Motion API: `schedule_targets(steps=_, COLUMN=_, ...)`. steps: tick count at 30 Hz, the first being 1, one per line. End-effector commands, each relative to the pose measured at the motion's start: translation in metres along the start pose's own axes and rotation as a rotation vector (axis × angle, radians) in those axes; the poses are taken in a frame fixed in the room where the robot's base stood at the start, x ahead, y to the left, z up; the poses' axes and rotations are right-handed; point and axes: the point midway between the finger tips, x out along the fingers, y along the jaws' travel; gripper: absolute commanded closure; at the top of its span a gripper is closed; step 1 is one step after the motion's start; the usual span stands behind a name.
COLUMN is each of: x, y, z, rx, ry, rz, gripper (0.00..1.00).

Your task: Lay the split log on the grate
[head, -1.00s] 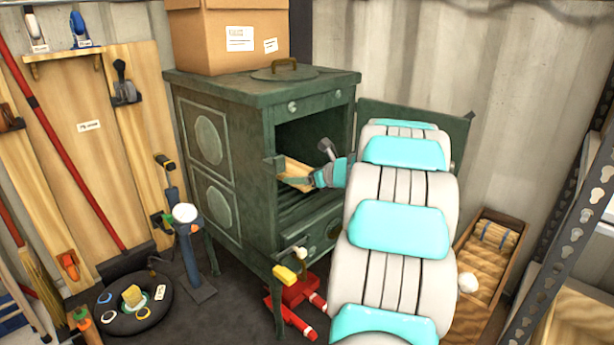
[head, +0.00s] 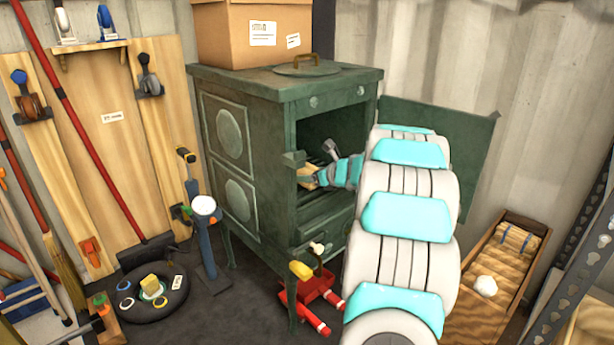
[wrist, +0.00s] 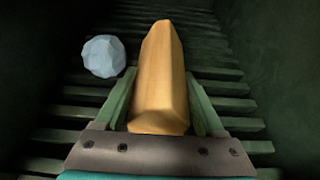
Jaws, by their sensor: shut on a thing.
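The split log (wrist: 161,80) is a pale orange-brown wedge of wood, pointing away from me in the wrist view. My gripper (wrist: 163,105) is shut on its near end, one green finger on each side. The grate (wrist: 230,88), a row of dark green bars, lies below the log inside the stove. I cannot tell whether the log touches the bars. In the head view my gripper (head: 322,174) is inside the open stove mouth, and only a small part of the log (head: 308,179) shows there.
A pale, faceted lump (wrist: 103,56) lies left of the log on the grate. The green stove (head: 270,150) has its door (head: 470,150) swung open to the right. A cardboard box (head: 240,35) is on top. A red tool (head: 310,295) lies on the floor in front.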

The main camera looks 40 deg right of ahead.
Motion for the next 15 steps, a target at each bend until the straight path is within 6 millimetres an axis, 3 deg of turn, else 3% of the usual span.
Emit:
schedule_targets(steps=11, x=0.0002, y=-0.0002, z=-0.0009, rx=0.000, ry=-0.001, rz=0.000, gripper=1.00)
schedule_targets(steps=12, x=0.0002, y=-0.0003, z=-0.0009, rx=0.000, ry=-0.001, rz=-0.001, gripper=0.25)
schedule_targets(steps=15, x=0.0002, y=-0.0003, z=-0.0009, rx=0.000, ry=-0.001, rz=0.000, gripper=0.13)
